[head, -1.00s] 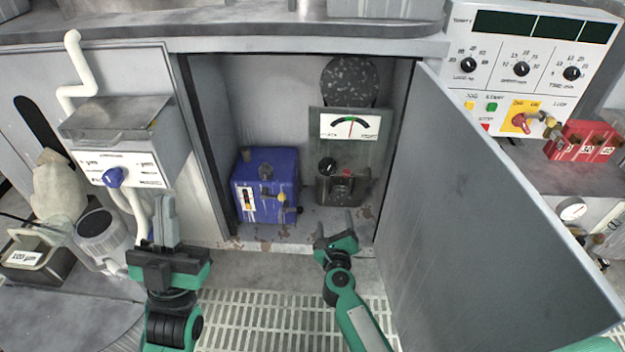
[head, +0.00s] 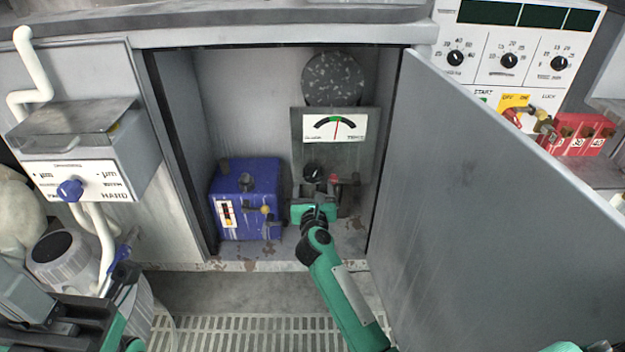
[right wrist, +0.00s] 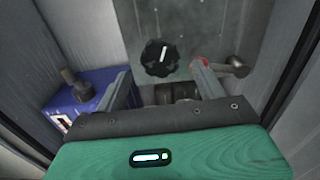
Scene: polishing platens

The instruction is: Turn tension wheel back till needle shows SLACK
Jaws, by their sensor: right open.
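The tension wheel looks to be the black knob (head: 312,173) on the grey panel inside the open cabinet. It has a white mark and shows in the right wrist view (right wrist: 160,58). Above it, the white gauge (head: 335,127) has its red needle near the middle, close to upright; the small lettering is hard to read. My right gripper (head: 317,190) is open in front of the panel, just below the knob. In the right wrist view its fingers (right wrist: 160,76) are apart and empty, with the knob beyond the tips. My left gripper (head: 30,305) is partly cut off at lower left.
A blue box (head: 245,200) stands left of the panel. A red knob (head: 333,179) and a small lever sit right of the black knob. The open cabinet door (head: 480,190) closes off the right side. A white dial box (head: 85,170) hangs at left.

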